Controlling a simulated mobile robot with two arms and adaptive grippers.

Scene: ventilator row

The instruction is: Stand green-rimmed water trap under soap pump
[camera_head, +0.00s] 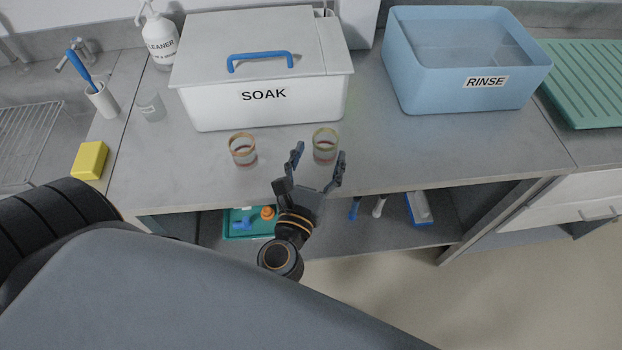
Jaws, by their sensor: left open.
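A clear water trap with a yellow-green rim (325,146) stands upright on the grey counter in front of the SOAK tub. A second clear trap with an orange rim (243,151) stands to its left. My left gripper (319,156) is open, its fingers pointing at the yellow-green-rimmed trap, one on each side of its near part. I cannot tell whether they touch it. The white soap pump bottle (161,45), labelled as cleaner, stands at the back left. A small clear cup (151,107) stands in front of it. My right gripper is not in view.
The lidded white SOAK tub (220,112) with a blue handle fills the back middle. A blue RINSE tub (424,96) and green drying rack (589,85) are at right. A yellow sponge (90,160) and brush holder (102,101) are at left. The front counter is mostly clear.

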